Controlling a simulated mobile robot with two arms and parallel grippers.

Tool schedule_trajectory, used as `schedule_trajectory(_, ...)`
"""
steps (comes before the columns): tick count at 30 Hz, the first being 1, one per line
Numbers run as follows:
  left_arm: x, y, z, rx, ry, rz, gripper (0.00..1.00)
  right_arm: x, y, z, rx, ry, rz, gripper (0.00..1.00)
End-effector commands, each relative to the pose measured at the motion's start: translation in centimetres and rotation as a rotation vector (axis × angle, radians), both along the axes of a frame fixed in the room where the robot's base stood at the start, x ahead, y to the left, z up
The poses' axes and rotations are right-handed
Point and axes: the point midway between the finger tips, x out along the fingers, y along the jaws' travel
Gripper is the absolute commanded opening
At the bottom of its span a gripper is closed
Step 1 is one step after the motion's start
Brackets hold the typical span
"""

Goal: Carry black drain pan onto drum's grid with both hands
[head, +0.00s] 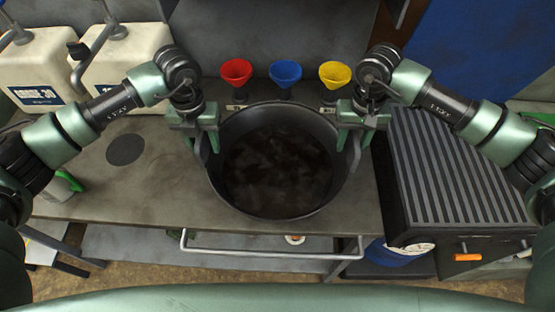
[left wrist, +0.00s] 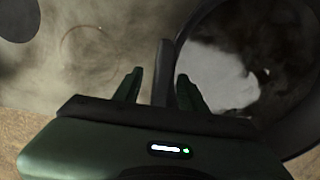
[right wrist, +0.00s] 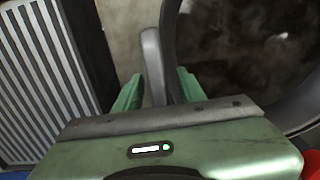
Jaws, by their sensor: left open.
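The round black drain pan (head: 278,113) stands on the workbench, with dark liquid in it. It has an upright handle on each side. My left gripper (head: 207,140) is open at the pan's left side; in the left wrist view its fingers (left wrist: 160,92) stand on either side of the handle (left wrist: 162,70). My right gripper (head: 353,138) is open at the right side; in the right wrist view its fingers (right wrist: 160,92) stand on either side of the other handle (right wrist: 152,60). The ribbed grid (head: 450,165) lies right of the bench, on a dark box-like body.
Red (head: 236,72), blue (head: 285,73) and yellow (head: 334,74) funnels stand behind the pan. White jugs (head: 40,65) are at the back left. A metal rail (head: 270,254) runs along the bench front. The grid top is clear.

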Motion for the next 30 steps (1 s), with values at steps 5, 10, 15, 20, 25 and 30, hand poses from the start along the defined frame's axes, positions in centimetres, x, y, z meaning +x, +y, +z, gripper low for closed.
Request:
schedule_trajectory(5, 0.01, -0.01, 0.03, 0.000, 0.000, 0.000, 0.00, 0.00, 0.01, 0.03, 0.000, 0.000, 0.000, 0.00)
schedule_trajectory(10, 0.01, 0.01, 0.05, 0.000, 0.000, 0.000, 0.00, 0.00, 0.01, 0.04, 0.000, 0.000, 0.000, 0.00)
schedule_trajectory(15, 0.02, 0.02, 0.07, 0.001, 0.000, 0.000, 0.00, 0.00, 0.00, 0.05, 0.000, 0.000, 0.000, 0.00)
schedule_trajectory(20, 0.02, 0.04, 0.07, 0.001, -0.001, 0.000, 0.00, 0.00, 0.00, 0.05, 0.000, 0.000, 0.000, 0.00)
schedule_trajectory(25, 0.03, 0.05, 0.08, 0.002, -0.001, 0.000, 0.00, 0.00, -0.01, 0.06, 0.000, 0.000, 0.000, 0.00)
schedule_trajectory(30, 0.03, 0.06, 0.08, 0.002, -0.001, 0.000, 0.00, 0.00, -0.01, 0.06, 0.000, 0.000, 0.000, 0.00)
